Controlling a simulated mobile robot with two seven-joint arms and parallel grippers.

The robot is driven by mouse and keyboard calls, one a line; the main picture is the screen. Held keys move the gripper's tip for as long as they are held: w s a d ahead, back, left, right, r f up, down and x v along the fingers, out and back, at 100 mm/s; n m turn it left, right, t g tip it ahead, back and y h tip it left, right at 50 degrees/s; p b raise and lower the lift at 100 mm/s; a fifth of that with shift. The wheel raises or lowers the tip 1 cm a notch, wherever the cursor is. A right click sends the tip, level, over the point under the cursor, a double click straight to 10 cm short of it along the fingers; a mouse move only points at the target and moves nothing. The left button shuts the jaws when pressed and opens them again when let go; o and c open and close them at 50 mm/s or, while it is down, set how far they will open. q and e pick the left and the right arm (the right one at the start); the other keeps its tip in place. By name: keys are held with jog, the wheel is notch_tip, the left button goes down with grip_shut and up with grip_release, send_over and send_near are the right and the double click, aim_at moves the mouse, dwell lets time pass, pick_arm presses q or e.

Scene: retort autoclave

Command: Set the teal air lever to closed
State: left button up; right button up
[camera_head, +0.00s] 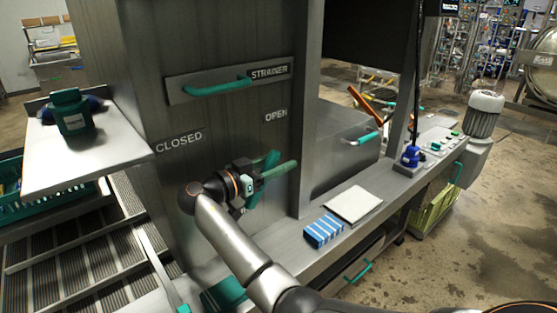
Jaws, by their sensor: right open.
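The teal air lever (280,170) is on the grey metal cabinet front, below and between the printed CLOSED label (179,143) and OPEN label (276,115). Its free end points right and slightly up, on the OPEN label's side. My right gripper (264,172) is open at the lever, with its dark fingers close around or beside it; contact cannot be told. The gripper and wrist hide the lever's pivot end. My left gripper is not in view.
A blue box (323,231) and a pale pad (354,204) lie on the bench ledge at right. Open floor lies at far right.

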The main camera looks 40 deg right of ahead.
jog(key=shift+c, duration=0.4)
grip_shut()
dwell(1.0)
